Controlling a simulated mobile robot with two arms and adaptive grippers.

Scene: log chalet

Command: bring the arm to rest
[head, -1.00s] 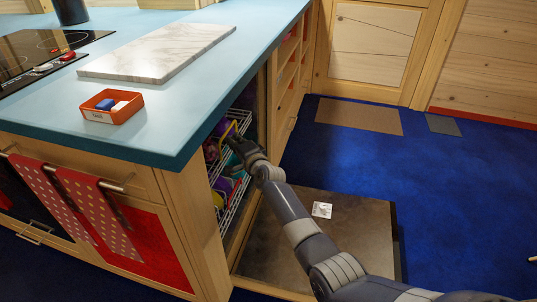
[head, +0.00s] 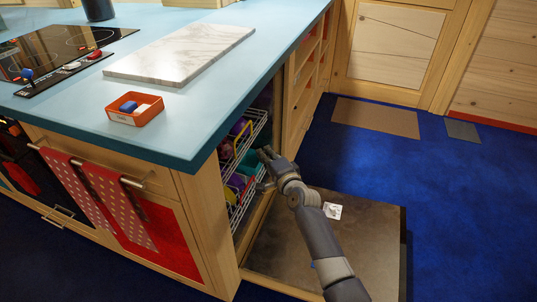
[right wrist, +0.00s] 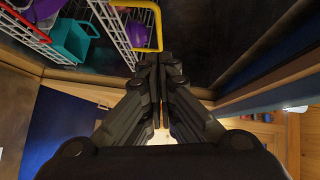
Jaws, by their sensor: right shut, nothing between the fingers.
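My right gripper (head: 266,156) is shut and empty. In the head view it is just outside the open dishwasher, at the right side of its wire racks (head: 240,150). In the right wrist view its closed fingers (right wrist: 159,60) point toward the racks. My right arm reaches in from the lower right, above the lowered dishwasher door (head: 375,245). My left gripper is not in view.
The blue counter (head: 185,125) holds an orange box (head: 150,117), a marble board (head: 185,55) and a black hob (head: 60,45). Purple and teal dishes (head: 238,183) sit in the racks. Dotted red towels (head: 130,215) hang at the front.

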